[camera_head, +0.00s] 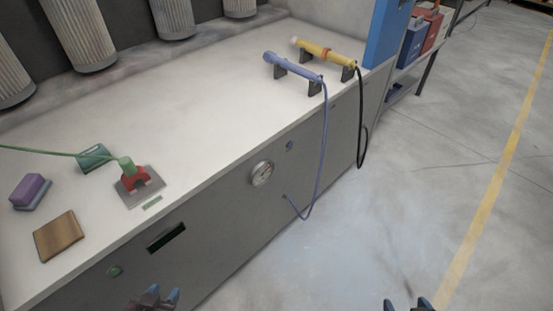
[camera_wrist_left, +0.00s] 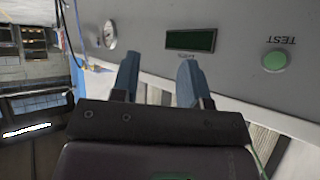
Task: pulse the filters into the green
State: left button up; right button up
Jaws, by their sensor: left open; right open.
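Several ribbed grey cylindrical filters (camera_head: 78,38) hang at the upper left in the head view. A round dial gauge (camera_head: 262,173) is on the cabinet front; it also shows in the left wrist view (camera_wrist_left: 110,34), its reading too small to tell. A blue-violet wand (camera_head: 292,66) and a yellow wand (camera_head: 325,53) rest on dark stands at the worktop's far end, each with a hose. My left gripper (camera_head: 156,295) is open and empty before the cabinet; its fingers (camera_wrist_left: 158,82) show apart in the left wrist view. My right gripper (camera_head: 408,304) is open and empty over the floor.
The cabinet front has a dark display (camera_head: 166,238) and a green button (camera_head: 114,271), labelled TEST in the wrist view. Floor at right is clear.

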pick_arm(q)
grip_shut()
jog(key=shift+w, duration=0.15)
jog(key=shift+r, duration=0.1)
dwell(1.2)
